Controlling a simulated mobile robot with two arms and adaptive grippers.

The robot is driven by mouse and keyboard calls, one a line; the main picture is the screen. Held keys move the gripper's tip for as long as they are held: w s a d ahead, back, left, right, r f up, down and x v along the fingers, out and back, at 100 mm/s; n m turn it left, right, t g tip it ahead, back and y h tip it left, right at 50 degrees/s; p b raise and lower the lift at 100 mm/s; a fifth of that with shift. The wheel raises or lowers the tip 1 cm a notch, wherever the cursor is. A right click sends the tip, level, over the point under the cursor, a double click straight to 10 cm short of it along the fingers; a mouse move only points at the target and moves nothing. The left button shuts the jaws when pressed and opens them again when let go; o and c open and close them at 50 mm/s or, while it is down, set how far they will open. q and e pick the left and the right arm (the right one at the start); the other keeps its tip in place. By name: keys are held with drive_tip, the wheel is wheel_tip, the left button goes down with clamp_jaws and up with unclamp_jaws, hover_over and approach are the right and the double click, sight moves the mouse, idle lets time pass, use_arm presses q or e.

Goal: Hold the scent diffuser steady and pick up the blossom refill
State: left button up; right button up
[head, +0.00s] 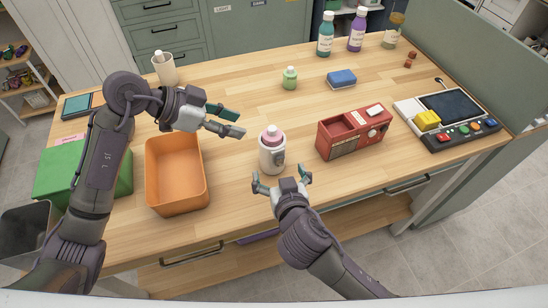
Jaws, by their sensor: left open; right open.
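The scent diffuser (272,158) looks to be the white, rounded upright device near the middle front of the wooden table. A pink piece (271,134) with a pale top sits in its upper end and looks like the blossom refill. My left gripper (234,121) is open and empty, up and left of the diffuser, with its fingers pointing right. My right gripper (281,175) is open just in front of the diffuser's base, fingers spread to either side. I cannot tell whether it touches the diffuser.
An orange bin (166,203) and a green box (60,170) stand at left. A red box (340,146) stands right of the diffuser, with a control panel (470,138) beyond. Table between is clear.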

drive_tip(key=x, duration=0.8)
drive_tip(key=shift+w, duration=0.1)
